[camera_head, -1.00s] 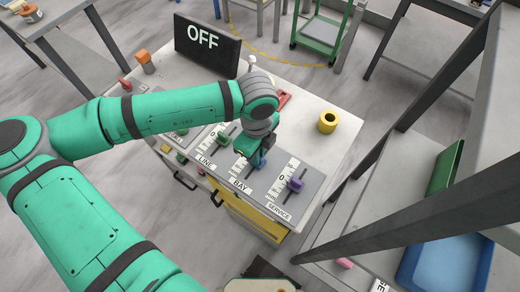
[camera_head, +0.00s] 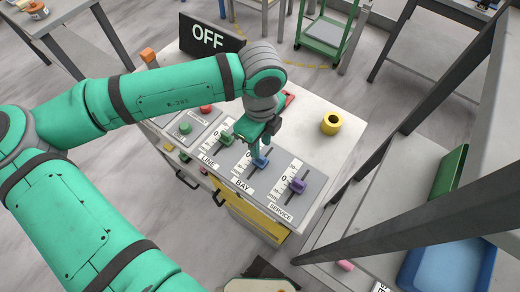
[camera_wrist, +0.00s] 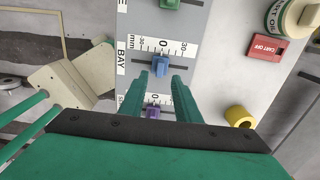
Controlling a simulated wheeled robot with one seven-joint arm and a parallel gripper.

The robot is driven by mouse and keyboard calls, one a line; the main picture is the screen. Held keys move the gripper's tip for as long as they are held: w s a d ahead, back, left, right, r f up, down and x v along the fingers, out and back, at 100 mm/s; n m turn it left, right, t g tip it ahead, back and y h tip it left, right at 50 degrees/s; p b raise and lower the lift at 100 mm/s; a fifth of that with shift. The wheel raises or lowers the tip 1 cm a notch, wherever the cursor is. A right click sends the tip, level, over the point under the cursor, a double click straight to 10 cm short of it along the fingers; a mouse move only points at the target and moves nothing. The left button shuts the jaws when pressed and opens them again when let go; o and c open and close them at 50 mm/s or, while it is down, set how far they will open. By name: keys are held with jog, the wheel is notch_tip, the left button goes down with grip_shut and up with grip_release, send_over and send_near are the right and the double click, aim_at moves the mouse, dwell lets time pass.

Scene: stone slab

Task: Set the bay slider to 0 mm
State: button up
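The bay slider's blue knob (camera_head: 261,161) is on the grey panel in the BAY column, between the green LINE knob and the purple SERVICE knob. In the wrist view, the blue knob (camera_wrist: 160,66) lies beside the 0 mark of its white scale (camera_wrist: 163,46); any small offset is hard to tell. My gripper (camera_head: 258,141) is above the panel near the knob. In the wrist view its two green fingers (camera_wrist: 160,76) are apart, with empty space between them. The knob shows just beyond the fingertips, seemingly clear of them.
The green LINE knob (camera_head: 226,139) and purple SERVICE knob (camera_head: 298,185) stand on either side. A yellow ring (camera_head: 331,123) sits on the bare right part of the bench. A dark sign reading OFF (camera_head: 210,36) stands at the back.

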aim_at(261, 157)
jog(key=shift+r, duration=2.1)
